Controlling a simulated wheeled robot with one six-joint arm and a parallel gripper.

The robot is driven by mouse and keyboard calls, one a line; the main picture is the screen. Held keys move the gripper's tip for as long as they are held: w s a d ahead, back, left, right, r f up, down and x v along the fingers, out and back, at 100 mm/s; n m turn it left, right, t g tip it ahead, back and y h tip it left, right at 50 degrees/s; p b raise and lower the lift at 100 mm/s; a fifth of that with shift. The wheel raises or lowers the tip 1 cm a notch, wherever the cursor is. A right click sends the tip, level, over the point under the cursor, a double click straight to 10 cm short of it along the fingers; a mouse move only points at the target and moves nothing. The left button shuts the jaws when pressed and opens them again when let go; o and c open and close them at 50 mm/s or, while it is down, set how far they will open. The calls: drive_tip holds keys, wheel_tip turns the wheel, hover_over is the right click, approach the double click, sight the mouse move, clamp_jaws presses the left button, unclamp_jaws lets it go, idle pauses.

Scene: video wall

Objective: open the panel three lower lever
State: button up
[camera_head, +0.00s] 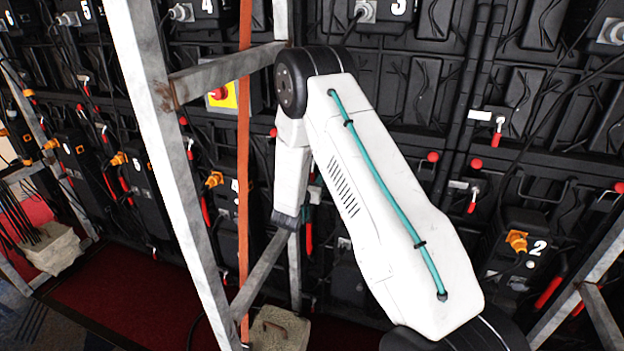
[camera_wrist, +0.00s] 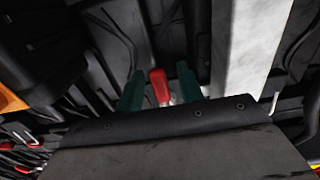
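In the wrist view, a red lever handle (camera_wrist: 159,88) stands between the two teal fingers of my gripper (camera_wrist: 160,76). One finger is on each side of the handle, with narrow dark gaps visible, so the gripper looks open around it. The lever's lower end is hidden behind the gripper body. A red handle (camera_head: 309,232) shows just right of my arm's end.
A grey metal frame post (camera_head: 165,165) and crossbar (camera_head: 225,72) stand left of my arm. Black panels with cables and several red levers fill the wall. A grey weight (camera_head: 280,330) sits at the bottom.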

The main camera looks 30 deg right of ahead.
clamp_jaws()
drive_tip(key=shift+s, duration=0.1)
drive_tip(key=s+d+r+n, duration=0.1)
drive_tip(key=s+r+n, duration=0.1)
drive_tip(key=n, duration=0.7)
drive_tip(key=s+d+r+n, duration=0.1)
drive_tip(key=d+r+n, duration=0.1)
drive_tip(key=n, duration=0.7)
drive_tip(key=shift+s+r, duration=0.35)
drive_tip(key=shift+r, duration=0.15)
idle(0.4)
